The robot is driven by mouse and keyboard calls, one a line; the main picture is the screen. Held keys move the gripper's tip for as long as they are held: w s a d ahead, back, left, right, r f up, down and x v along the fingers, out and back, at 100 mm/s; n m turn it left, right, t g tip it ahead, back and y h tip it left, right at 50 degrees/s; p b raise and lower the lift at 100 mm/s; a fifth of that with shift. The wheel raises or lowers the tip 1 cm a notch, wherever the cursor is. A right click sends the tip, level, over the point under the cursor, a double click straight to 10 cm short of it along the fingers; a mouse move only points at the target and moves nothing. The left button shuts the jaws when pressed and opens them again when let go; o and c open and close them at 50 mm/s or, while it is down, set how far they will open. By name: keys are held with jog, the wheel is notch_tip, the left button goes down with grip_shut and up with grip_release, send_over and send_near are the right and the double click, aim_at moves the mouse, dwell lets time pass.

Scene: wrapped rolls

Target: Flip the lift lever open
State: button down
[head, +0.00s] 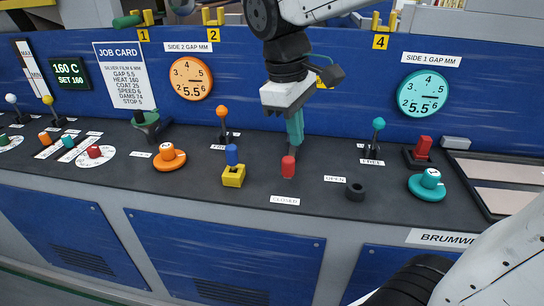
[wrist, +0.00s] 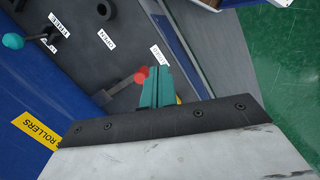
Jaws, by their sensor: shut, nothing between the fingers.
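The lift lever has a red knob (head: 288,167) and stands on the dark console top, just behind the CLOSED label (head: 285,200). The OPEN label (head: 335,179) lies to its right. In the wrist view, the red knob (wrist: 141,75) sits at the end of a grey bar (wrist: 119,87), close to the CLOSED label (wrist: 161,55). My gripper (head: 296,140) has teal fingers, shut and empty, pointing down just behind the knob. In the wrist view the fingertips (wrist: 158,72) are right beside the knob. I cannot tell whether they touch it.
A black round post (head: 355,192) stands right of the lever by the OPEN label. A yellow block with a blue knob (head: 233,172) stands to the left. A teal-knobbed lever (head: 377,132) and teal dial (head: 428,184) are to the right. The blue panel (head: 350,100) rises behind.

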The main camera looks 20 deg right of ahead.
jog(key=w+a+f+n+h, duration=0.1)
jog(key=w+a+f+n, duration=0.1)
jog(key=w, duration=0.4)
jog(key=w+a+f+n+g+h, duration=0.1)
jog(key=w+a+n, duration=0.3)
jog(key=w, duration=0.3)
jog(key=shift+w+a+f+n, duration=0.2)
jog(key=shift+a+f+n, duration=0.15)
jog(key=shift+a, duration=0.3)
jog(key=shift+f, duration=0.1)
jog(key=s+d+f, duration=0.3)
jog(key=d+f, duration=0.4)
jog(key=f, duration=0.2)
jog(key=shift+d, duration=0.1)
